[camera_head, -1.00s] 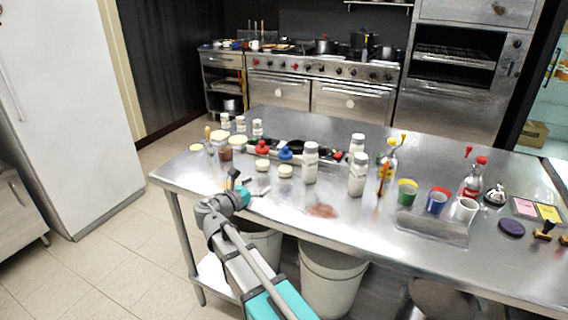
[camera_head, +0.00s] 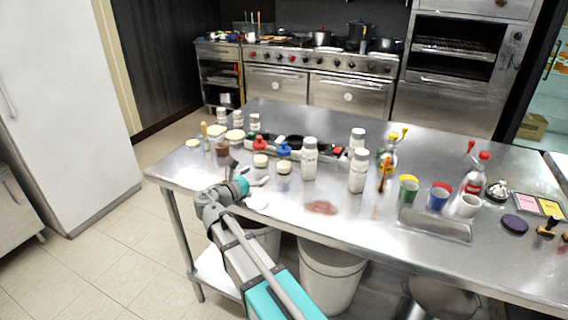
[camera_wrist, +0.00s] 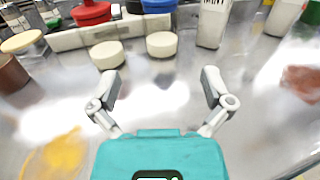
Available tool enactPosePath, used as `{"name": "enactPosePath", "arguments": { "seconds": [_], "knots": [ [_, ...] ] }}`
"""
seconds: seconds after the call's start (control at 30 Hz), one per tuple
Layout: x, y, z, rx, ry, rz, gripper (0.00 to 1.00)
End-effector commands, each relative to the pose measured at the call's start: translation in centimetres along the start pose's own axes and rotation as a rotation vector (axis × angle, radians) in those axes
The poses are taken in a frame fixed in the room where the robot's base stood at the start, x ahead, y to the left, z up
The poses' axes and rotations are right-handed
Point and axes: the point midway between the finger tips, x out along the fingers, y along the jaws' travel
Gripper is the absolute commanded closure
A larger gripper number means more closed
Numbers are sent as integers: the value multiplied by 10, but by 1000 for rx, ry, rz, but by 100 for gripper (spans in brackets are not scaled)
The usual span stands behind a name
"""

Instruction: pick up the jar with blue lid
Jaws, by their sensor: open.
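The jar with a blue lid (camera_head: 284,149) stands on the steel table among small containers. In the wrist view only its blue lower part (camera_wrist: 158,4) shows at the top edge; the rest is cut off. My gripper (camera_wrist: 160,75) is open and empty, low over the table and apart from the jar. Two cream-topped jars, left (camera_wrist: 107,53) and right (camera_wrist: 161,44), stand between my fingers and the blue-lidded jar. In the head view my gripper (camera_head: 251,175) is at the table's near left part.
A red-lidded jar (camera_head: 260,145) stands left of the blue one. White bottles (camera_head: 309,158) stand to the right. A brown jar (camera_head: 222,149) and wide cream lids are to the left. A reddish stain (camera_head: 321,208) marks a clear stretch of table.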

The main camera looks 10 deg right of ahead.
Motion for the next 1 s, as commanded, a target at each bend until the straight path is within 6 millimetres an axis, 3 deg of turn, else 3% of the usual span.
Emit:
{"name": "enactPosePath", "arguments": {
  "seconds": [0.5, 1.0],
  "knots": [
    [67, 0, 0, 0, 0, -3, 0],
    [78, -1, 0, 0, 0, 0, 0]
  ]
}}
